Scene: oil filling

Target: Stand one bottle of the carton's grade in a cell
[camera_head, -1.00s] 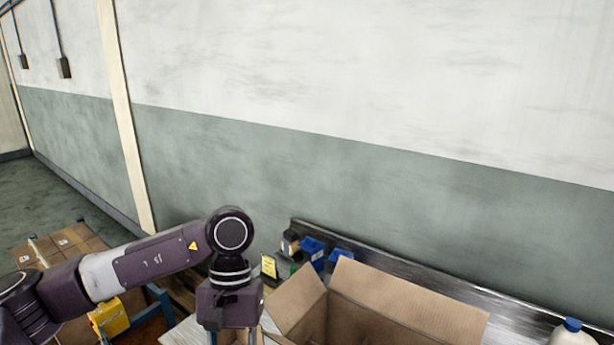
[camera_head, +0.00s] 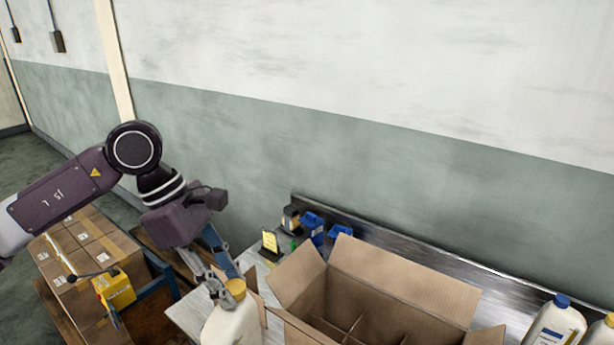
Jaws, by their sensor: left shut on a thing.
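My left gripper (camera_head: 222,290) is shut on a white bottle with a yellow cap (camera_head: 232,325), at the left side of the carton. The bottle is slightly tilted and its lower part is cut off by the frame's bottom edge. The open cardboard carton (camera_head: 400,285) stands on the bench with its flaps out; divider walls show inside and the cells in view look empty. A white bottle with a blue cap (camera_head: 555,322) stands right of the carton. Another bottle with a yellow cap (camera_head: 604,330) is partly cut off at the right edge. My right gripper is not in view.
Blue bins (camera_head: 312,225) and a yellow note (camera_head: 270,242) stand at the back of the bench, behind the carton's left flap. Stacked boxes (camera_head: 85,245) and a yellow box (camera_head: 118,290) are at the left. A wall runs behind the bench.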

